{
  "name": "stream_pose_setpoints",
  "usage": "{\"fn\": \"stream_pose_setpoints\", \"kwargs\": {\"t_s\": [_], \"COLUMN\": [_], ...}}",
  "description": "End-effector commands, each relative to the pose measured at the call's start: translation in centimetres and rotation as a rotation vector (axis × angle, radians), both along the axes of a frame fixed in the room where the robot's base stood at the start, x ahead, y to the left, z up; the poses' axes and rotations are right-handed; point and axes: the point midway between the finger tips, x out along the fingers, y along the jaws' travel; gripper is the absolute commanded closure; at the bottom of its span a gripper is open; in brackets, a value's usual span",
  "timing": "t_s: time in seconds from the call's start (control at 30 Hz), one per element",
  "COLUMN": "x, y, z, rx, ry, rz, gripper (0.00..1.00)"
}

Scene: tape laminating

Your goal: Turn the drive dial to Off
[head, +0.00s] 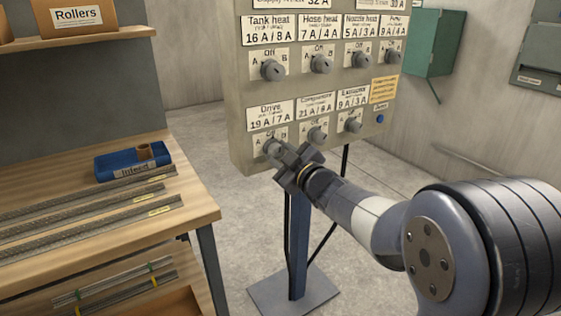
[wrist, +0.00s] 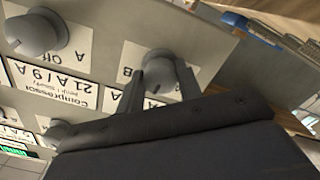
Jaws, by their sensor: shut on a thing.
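The Drive dial (head: 271,146) is a grey round knob at the lower left of the panel, under the label "Drive 19 A / 7 A". My gripper (head: 279,151) is at this dial. In the wrist view the dial (wrist: 160,68) sits between the two fingers of my gripper (wrist: 162,82), which are shut on it. A small dark mark shows on the knob's lower edge there. A "B" shows left of the knob on its white plate (wrist: 135,52). The gripper hides the Off lettering, so I cannot tell the dial's setting for sure.
The Compressor dial (head: 317,134) and Extractor dial (head: 353,125) are close by on the right. The Tank heat dial (head: 272,70) is above. A wooden bench (head: 200,205) with a blue tray (head: 118,163) stands left. Floor is open around the panel's post (head: 299,240).

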Motion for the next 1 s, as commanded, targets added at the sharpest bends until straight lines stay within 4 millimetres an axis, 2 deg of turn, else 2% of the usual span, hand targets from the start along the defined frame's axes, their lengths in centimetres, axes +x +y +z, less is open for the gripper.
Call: {"fn": "stream_pose_setpoints", "kwargs": {"t_s": [0.33,0.8,0.83,1.0], "x": [0.01,0.01,0.00,0.01], "y": [-0.01,-0.01,0.00,0.00], "z": [-0.09,-0.03,-0.04,-0.02], "rx": [-0.097,-0.107,-0.107,-0.106], "ry": [-0.064,-0.070,-0.070,-0.070], "rz": [0.000,0.000,0.000,0.000], "gripper": [0.89,0.89,0.64,0.50]}}
